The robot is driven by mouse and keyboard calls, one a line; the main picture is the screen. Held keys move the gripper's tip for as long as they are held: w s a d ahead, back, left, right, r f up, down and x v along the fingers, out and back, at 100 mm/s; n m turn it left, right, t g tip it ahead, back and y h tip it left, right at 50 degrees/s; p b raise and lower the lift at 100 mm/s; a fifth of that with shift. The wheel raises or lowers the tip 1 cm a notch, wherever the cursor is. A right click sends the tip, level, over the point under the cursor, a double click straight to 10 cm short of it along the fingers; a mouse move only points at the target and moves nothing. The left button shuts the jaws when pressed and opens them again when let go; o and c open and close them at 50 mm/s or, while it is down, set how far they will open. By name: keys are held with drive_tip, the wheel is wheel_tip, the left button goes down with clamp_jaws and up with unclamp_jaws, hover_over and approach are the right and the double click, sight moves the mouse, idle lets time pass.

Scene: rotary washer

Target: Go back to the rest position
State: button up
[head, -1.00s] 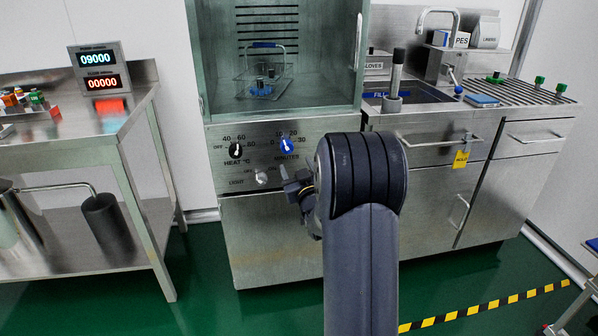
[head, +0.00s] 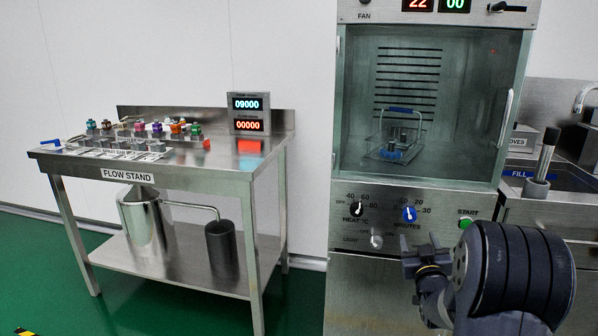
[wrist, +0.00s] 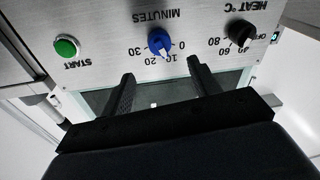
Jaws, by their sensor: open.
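My gripper (head: 424,256) is in front of the washer's control panel in the head view, with my dark arm at the lower right. In the wrist view the two black fingers (wrist: 160,92) are spread apart with nothing between them. Beyond them the panel appears upside down, with the blue minutes knob (wrist: 160,41), the black heat knob (wrist: 240,34) and the green start button (wrist: 66,47). The fingers look apart from the knobs, though the exact gap cannot be told.
The washer cabinet (head: 345,130) holds a wire basket (head: 390,150) behind its front. The flow stand (head: 75,168) at left carries several coloured fittings and a display (head: 249,113). A sink bench (head: 560,205) stands at right.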

sight(411, 218)
drive_tip(key=x, duration=0.9)
drive_tip(key=shift+w+b, duration=0.3)
drive_tip(key=shift+b, duration=0.05)
drive_tip(key=shift+r, duration=0.1)
drive_tip(key=shift+s, duration=0.15)
drive_tip(key=v, duration=1)
drive_tip(key=x, duration=1)
drive_tip(key=shift+r, duration=0.1)
drive_tip(key=n+p, duration=0.4)
drive_tip(key=shift+r+n+y, duration=0.15)
drive_tip(key=shift+n+y, duration=0.15)
drive_tip(key=shift+n, duration=0.1)
drive_tip(key=n+p, duration=0.4)
drive_tip(key=p, duration=0.1)
drive_tip(key=shift+n+g, duration=0.3)
drive_tip(key=shift+g, duration=0.1)
drive_tip(key=s+a, duration=0.1)
drive_tip(key=s, duration=0.8)
drive_tip(key=shift+s+a+f, duration=0.2)
drive_tip(key=shift+s+a, duration=0.1)
drive_tip(key=shift+s, duration=0.1)
